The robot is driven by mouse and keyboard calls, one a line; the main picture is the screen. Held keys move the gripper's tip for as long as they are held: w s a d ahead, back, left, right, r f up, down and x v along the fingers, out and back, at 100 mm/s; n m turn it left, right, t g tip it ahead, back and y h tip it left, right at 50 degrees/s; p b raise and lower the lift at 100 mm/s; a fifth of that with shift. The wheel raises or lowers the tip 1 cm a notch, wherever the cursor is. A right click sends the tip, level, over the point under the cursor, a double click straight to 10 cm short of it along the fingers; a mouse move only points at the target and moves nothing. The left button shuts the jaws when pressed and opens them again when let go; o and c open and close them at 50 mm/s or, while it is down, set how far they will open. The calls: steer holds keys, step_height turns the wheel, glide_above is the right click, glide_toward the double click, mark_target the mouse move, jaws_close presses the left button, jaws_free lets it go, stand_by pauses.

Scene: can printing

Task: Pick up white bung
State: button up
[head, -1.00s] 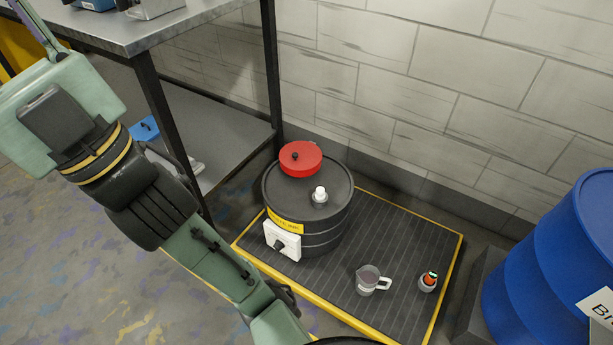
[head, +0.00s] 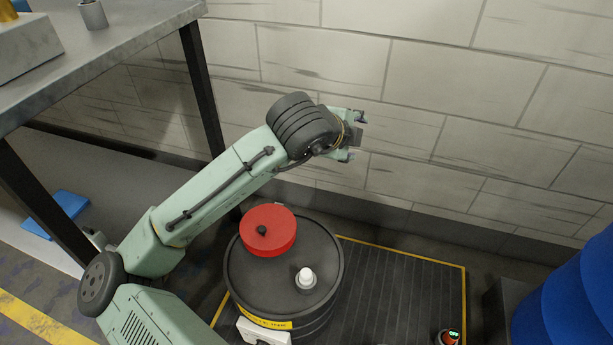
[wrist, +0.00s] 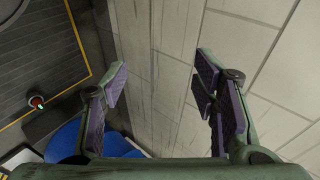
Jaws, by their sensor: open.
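The white bung (head: 306,276) stands upright on the top of a black drum (head: 290,262), to the right of a red round lid (head: 268,230) with a dark knob. My gripper (head: 352,138) is above and behind the drum in the head view, near the block wall. In the wrist view my gripper (wrist: 160,85) is open and empty, with its fingers wide apart in front of the wall. The bung does not show in the wrist view.
The drum stands on a dark ribbed platform (head: 390,290) with a yellow edge. A metal table (head: 120,45) is at the left and a blue barrel (head: 570,300) at the right. The block wall (head: 480,110) is close behind.

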steer(key=s+a+f+m+g+y+b, duration=0.1)
steer(key=s+a+f+g+y, duration=0.15)
steer(key=f, duration=0.55)
steer(key=s+a+f+m+g+y, duration=0.1)
steer(key=s+a+f+g, duration=0.2)
steer(key=f, duration=0.5)
steer(key=g+y, duration=0.2)
steer(key=g, duration=0.1)
glide_above(307, 273)
step_height(307, 273, down, 7)
steer(key=shift+m+g, duration=0.25)
steer(key=shift+m, duration=0.15)
steer(key=f, duration=0.1)
steer(key=f+b, duration=0.1)
steer(key=f, duration=0.2)
steer(key=shift+s+a+f, duration=0.2)
steer(key=shift+a+f, duration=0.05)
steer(key=shift+a, duration=0.1)
steer(key=f, duration=0.2)
steer(key=f+b, duration=0.1)
steer(key=f, duration=0.2)
steer(key=shift+w+d+f, duration=0.2)
steer(key=shift+d+f, duration=0.1)
steer(key=shift+d, duration=0.05)
steer(key=shift+c, duration=0.6)
steer(key=c, duration=1.1)
